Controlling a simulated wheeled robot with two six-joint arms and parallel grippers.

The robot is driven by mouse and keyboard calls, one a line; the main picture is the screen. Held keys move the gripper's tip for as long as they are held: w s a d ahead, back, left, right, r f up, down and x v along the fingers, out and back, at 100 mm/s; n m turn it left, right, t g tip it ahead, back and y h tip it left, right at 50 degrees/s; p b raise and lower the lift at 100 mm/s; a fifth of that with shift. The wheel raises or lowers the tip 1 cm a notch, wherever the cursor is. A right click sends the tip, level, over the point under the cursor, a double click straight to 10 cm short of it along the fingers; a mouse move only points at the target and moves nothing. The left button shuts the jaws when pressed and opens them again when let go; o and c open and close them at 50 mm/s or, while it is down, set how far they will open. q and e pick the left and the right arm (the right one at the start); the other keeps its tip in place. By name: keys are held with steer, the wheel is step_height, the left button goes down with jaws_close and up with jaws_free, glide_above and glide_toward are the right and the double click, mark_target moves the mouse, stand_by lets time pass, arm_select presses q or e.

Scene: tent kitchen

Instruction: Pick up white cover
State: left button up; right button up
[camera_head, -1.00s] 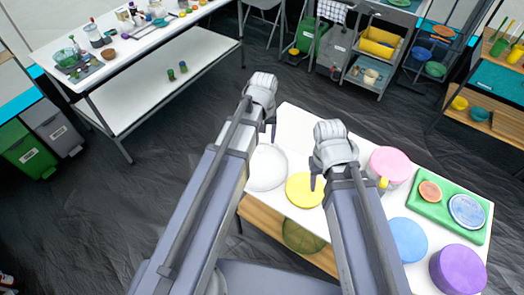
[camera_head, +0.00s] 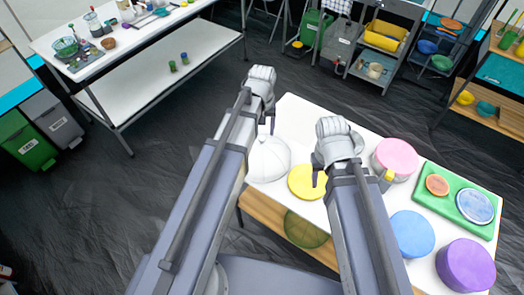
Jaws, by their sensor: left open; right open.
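The white cover (camera_head: 268,162) is a pale, dome-like round thing at the left end of the white table (camera_head: 292,112). Faint seam lines show on it. My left gripper (camera_head: 267,128) is open at its upper edge, with a dark finger pointing down close to it. I cannot tell whether the finger touches the cover. The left arm hides part of the cover's left side. My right gripper (camera_head: 318,172) is open and empty above the table, beside the yellow disc (camera_head: 305,182).
A pink-topped pot (camera_head: 396,157), a blue round lid (camera_head: 412,233), a purple round container (camera_head: 465,265) and a green board (camera_head: 455,198) with two round items crowd the table's right half. A lower wooden shelf (camera_head: 262,212) runs underneath. Dark floor lies left of the table.

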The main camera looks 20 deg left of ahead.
mark_target(262, 138)
arm_select(q)
step_height(262, 138, down, 4)
steer(key=b, duration=0.3)
steer(key=shift+w, duration=0.1)
steer(key=shift+r, duration=0.1)
steer(key=shift+c, duration=0.2)
jaws_close()
stand_by(0.9)
